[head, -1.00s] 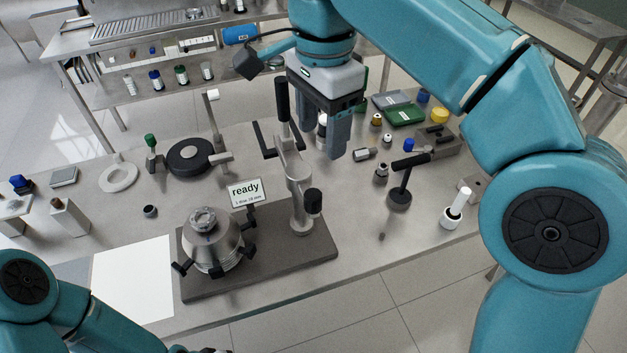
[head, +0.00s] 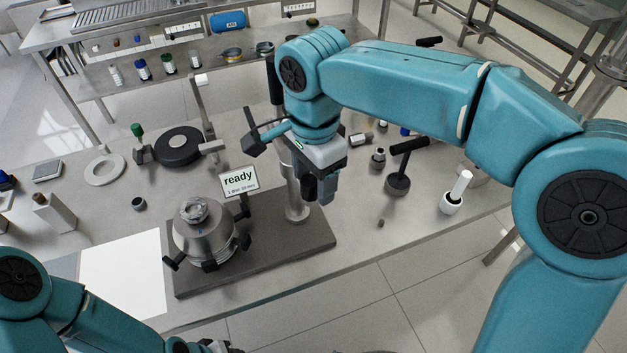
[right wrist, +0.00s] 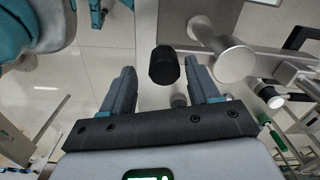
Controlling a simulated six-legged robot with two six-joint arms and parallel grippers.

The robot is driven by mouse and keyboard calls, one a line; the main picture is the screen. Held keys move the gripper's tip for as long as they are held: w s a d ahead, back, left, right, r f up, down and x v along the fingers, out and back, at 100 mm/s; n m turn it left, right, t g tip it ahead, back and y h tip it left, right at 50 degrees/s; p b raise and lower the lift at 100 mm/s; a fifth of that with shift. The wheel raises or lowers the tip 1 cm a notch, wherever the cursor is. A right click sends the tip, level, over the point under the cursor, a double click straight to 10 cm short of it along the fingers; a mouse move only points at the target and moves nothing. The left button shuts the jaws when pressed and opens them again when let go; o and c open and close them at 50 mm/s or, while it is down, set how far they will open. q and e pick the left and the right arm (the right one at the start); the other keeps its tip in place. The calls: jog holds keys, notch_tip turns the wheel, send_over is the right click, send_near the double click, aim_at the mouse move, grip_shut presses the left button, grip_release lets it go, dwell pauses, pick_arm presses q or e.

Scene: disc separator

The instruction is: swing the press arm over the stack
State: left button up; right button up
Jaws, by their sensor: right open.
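The disc stack (head: 205,235) is a round steel pile with black clamps, standing on the left of a dark base plate (head: 255,268). The steel press post (head: 297,208) stands on the plate's right side. The press arm at its top is mostly hidden behind my right gripper (head: 318,198); a tall black handle (head: 275,80) shows above. My right gripper is open and points down beside the post. In the right wrist view, a black knob (right wrist: 163,65) lies between and just beyond the fingertips, beside the post (right wrist: 232,62). Only a sliver of my left gripper (head: 205,347) shows at the bottom edge.
A "ready" sign (head: 239,180) stands behind the stack. A black tamper-like tool (head: 398,180) and a white pestle in a cup (head: 453,195) stand right of the plate. A black disc (head: 178,147) and pale ring (head: 104,168) are at left.

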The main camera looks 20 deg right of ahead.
jog(key=shift+w+a+f, duration=0.2)
jog(key=shift+w+f, duration=0.25)
jog(key=shift+f, duration=0.35)
jog(key=shift+s+d+r, duration=0.15)
jog(key=shift+s, duration=0.3)
jog(key=shift+w, duration=0.3)
jog(key=c, duration=1)
grip_shut()
pick_arm(q)
jog(key=shift+w+f, duration=0.1)
